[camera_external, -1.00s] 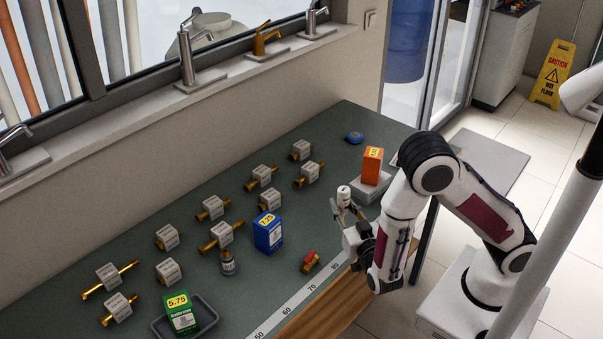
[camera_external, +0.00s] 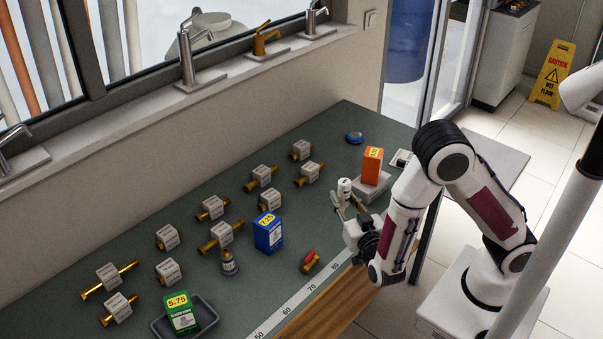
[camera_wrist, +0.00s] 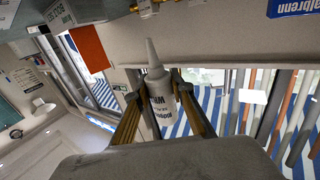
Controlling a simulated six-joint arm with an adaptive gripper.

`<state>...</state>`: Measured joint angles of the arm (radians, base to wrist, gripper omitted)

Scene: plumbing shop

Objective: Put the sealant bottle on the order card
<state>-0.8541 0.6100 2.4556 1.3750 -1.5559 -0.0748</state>
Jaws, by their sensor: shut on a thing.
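The sealant bottle (camera_external: 344,187) is white with a label. Its pale cone nozzle shows in the wrist view, where the bottle (camera_wrist: 160,110) sits between both fingers. My gripper (camera_external: 351,204) is shut on it and holds it above the right part of the bench, left of the orange box. The fingers also show in the wrist view (camera_wrist: 157,95). A small white card-like piece with a dark patch (camera_external: 401,158) lies at the bench's right edge. It is partly hidden by my arm, and I cannot tell for sure that it is the order card.
An orange box (camera_external: 372,164) stands on a grey-white block (camera_external: 369,187) near my gripper. A blue round item (camera_external: 354,137) lies behind.

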